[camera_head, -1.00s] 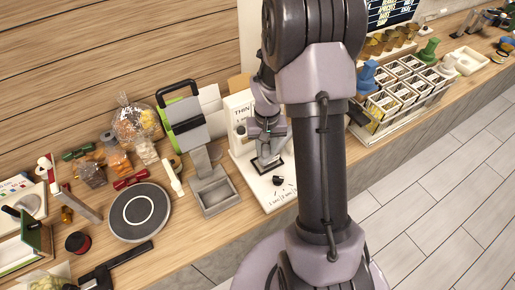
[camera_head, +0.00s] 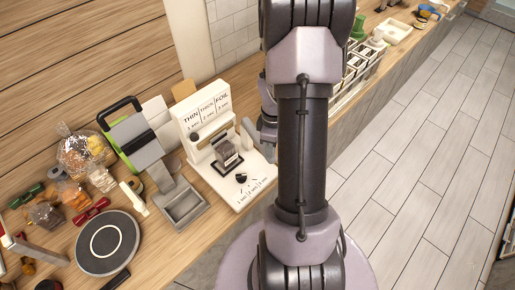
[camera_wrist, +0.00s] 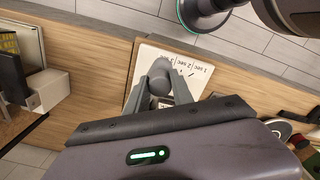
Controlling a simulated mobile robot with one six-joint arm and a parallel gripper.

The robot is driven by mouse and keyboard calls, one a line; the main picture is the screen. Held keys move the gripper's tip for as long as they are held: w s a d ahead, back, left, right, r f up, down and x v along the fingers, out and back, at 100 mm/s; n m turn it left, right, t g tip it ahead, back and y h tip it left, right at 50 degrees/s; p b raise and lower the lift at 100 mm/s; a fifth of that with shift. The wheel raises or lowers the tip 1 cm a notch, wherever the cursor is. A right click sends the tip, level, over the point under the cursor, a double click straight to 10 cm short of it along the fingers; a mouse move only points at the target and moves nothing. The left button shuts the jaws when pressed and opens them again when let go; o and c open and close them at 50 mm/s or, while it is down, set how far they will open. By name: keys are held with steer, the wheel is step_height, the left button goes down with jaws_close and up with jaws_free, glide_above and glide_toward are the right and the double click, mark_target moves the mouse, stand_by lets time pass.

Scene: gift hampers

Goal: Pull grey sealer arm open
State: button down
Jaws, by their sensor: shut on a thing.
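The white sealer (camera_head: 240,190) stands on the counter, with a THIN / THICK / FOIL panel at its back and a dial and seconds marks at its front. A dark block with a pale edge (camera_head: 228,155) stands on its base. My gripper (camera_head: 254,138) is at the sealer's right side in the head view, partly hidden by my arm. In the wrist view my gripper (camera_wrist: 160,68) is shut on a grey part, apparently the end of the grey sealer arm (camera_wrist: 160,84), over the sealer's base. The fingers hide most of that arm, so its angle is unclear.
Left of the sealer stand a grey tray device (camera_head: 185,203) with a raised plate and a round dark turntable (camera_head: 107,242). Wrapped goods lie further left. A rack of small bins (camera_head: 350,68) stands beyond my arm. The tiled floor at right is clear.

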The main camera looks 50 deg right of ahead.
steer(key=shift+s+d+n+p, duration=0.25)
steer(key=shift+d+n, duration=0.65)
steer(key=shift+d, duration=0.5)
steer(key=shift+s+d+n+p, duration=0.1)
steer(key=shift+d+n+p, duration=0.2)
steer(key=shift+d+n, duration=0.85)
steer(key=shift+d+m, duration=0.2)
steer(key=shift+m, duration=0.05)
steer(key=c, duration=1.1)
jaws_free()
steer(key=shift+r, duration=0.15)
step_height(320, 180, up, 17)
steer(key=p, duration=0.1)
steer(key=shift+p, duration=0.35)
